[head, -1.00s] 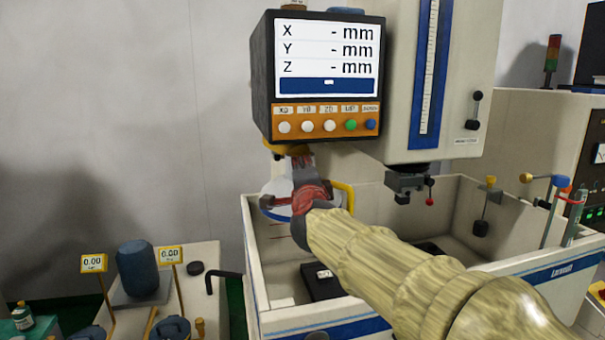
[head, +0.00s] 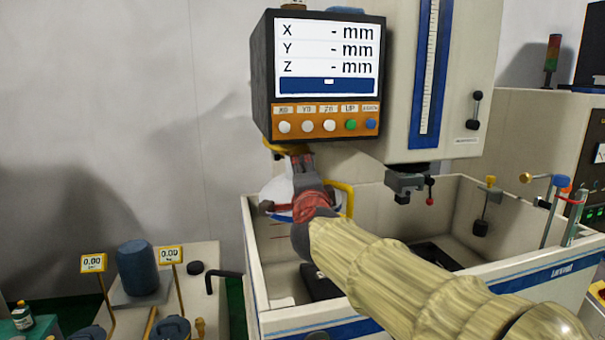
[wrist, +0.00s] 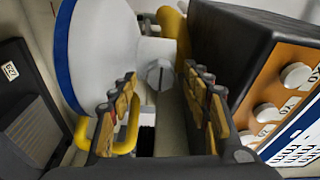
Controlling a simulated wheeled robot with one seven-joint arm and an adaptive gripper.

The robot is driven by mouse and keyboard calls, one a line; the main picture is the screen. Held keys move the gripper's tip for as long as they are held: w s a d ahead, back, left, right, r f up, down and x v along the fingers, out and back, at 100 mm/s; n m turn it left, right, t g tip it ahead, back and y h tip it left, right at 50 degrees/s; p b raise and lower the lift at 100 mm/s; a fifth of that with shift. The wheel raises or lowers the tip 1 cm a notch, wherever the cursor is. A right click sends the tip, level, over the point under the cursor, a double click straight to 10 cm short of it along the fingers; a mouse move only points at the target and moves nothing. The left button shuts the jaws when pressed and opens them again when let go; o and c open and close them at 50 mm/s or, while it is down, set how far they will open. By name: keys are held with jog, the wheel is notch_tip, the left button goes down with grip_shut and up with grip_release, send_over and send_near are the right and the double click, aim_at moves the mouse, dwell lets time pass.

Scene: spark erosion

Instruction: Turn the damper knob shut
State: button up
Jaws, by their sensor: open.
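A white hood with a blue rim (wrist: 98,55) fills the upper left of the wrist view. A small grey knob (wrist: 159,75) sticks out from its pale neck. I take this to be the damper knob. My gripper (wrist: 160,83) is open, with one finger on each side of the knob in the picture. I cannot tell whether either finger touches it. In the head view the hood (head: 276,190) shows below the display, partly behind my gripper (head: 294,163). The knob is hidden there.
A black display box (head: 260,75) with an orange button strip hangs close above my gripper; in the wrist view it stands close right (wrist: 235,40). A yellow handle (head: 349,197) sits beside the hood. The white machine tank (head: 300,325) lies below.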

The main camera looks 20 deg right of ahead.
jog(key=s+a, duration=0.1)
jog(key=s, duration=0.8)
jog(key=shift+a, duration=0.3)
jog(key=shift+s, duration=0.1)
